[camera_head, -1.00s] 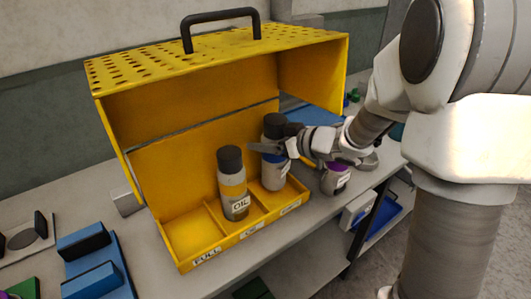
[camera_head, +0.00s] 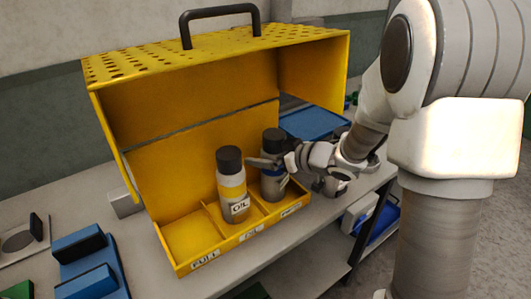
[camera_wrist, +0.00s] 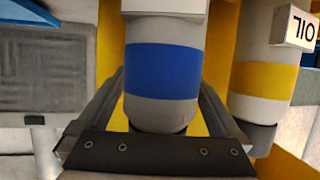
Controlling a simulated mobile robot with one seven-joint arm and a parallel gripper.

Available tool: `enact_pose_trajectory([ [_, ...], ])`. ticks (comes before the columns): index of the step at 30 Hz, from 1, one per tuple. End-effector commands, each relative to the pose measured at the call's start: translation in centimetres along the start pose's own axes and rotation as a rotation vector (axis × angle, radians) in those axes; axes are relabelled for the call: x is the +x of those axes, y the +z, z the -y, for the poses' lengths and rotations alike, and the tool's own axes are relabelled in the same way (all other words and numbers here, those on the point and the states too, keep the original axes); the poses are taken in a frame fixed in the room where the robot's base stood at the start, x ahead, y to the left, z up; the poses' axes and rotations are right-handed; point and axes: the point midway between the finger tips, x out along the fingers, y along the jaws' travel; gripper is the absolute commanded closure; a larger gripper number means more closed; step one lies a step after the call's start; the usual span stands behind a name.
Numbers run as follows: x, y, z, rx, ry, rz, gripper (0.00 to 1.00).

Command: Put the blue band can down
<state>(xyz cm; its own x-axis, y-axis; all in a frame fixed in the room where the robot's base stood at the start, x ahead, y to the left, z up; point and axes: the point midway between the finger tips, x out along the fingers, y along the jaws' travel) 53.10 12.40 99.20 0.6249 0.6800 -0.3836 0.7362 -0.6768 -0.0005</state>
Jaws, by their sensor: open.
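The blue band can (camera_head: 270,186), grey with a dark cap, stands upright in the right compartment of the yellow rack (camera_head: 188,236). In the wrist view its blue band (camera_wrist: 163,70) shows between my fingers. My gripper (camera_head: 272,164) is open around the can's upper body, and it also shows in the wrist view (camera_wrist: 160,112). I cannot tell whether a finger still touches the can.
A yellow-banded oil can (camera_head: 232,190) stands close by in the middle compartment; the left compartment (camera_head: 190,232) is empty. The rack's perforated roof (camera_head: 170,50) and handle overhang the back. A purple-marked can (camera_head: 338,185) is partly hidden behind my wrist.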

Motion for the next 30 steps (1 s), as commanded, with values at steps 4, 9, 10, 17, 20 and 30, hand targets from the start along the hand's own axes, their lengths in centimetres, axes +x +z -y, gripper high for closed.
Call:
enact_pose_trajectory([
  [4,-1.2,-0.5,-0.1,0.000,0.004,-0.001,0.00],
  [9,-4.6,-0.6,-0.2,0.000,0.006,-0.001,0.00],
  [10,-5.3,-0.6,-0.2,0.000,0.006,-0.001,0.00],
  [17,-9.9,-0.5,-0.1,0.001,0.003,-0.001,0.00],
  [20,-11.1,-0.4,-0.1,0.000,0.003,0.000,0.00],
  [30,-13.4,-2.6,-3.2,-0.061,0.218,0.040,0.00],
])
